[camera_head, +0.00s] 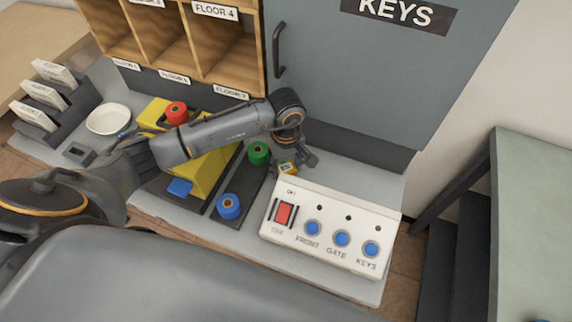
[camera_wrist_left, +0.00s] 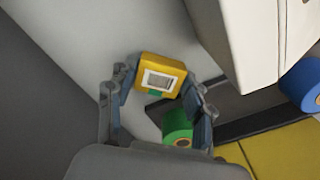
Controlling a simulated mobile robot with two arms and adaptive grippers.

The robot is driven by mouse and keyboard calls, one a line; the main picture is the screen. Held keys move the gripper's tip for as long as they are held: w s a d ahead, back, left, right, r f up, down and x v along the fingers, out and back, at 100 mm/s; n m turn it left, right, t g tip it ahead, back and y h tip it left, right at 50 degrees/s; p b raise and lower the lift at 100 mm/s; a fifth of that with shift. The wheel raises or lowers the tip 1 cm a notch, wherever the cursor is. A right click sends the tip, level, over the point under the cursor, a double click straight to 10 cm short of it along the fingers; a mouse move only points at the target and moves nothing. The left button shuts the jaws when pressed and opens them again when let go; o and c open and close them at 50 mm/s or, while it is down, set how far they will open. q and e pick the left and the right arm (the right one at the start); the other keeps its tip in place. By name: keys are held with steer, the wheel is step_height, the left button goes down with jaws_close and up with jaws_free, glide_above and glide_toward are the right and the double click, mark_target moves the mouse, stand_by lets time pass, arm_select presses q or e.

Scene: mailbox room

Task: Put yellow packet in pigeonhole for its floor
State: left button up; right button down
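The yellow packet (camera_head: 287,168) is small and boxy and lies on the grey counter behind the white button panel. In the left wrist view the yellow packet (camera_wrist_left: 161,74) shows a pale label and a green mark. My left gripper (camera_head: 297,158) reaches down over it. In the wrist view the left gripper's fingertips (camera_wrist_left: 160,80) are spread on either side of the packet, and the fingers look open. The wooden pigeonholes (camera_head: 190,45) stand at the back left with floor labels, among them FLOOR 4 and FLOOR 7. My right gripper is out of view.
The white button panel (camera_head: 330,232) stands just in front of the packet. A green roll (camera_head: 258,153), a blue roll (camera_head: 229,206) and a red roll (camera_head: 176,113) stand to the left. The grey KEYS cabinet (camera_head: 370,80) rises behind. A white bowl (camera_head: 108,119) is far left.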

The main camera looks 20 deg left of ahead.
arm_select(q)
steer(key=shift+o, duration=1.1)
steer(key=shift+r, duration=0.1)
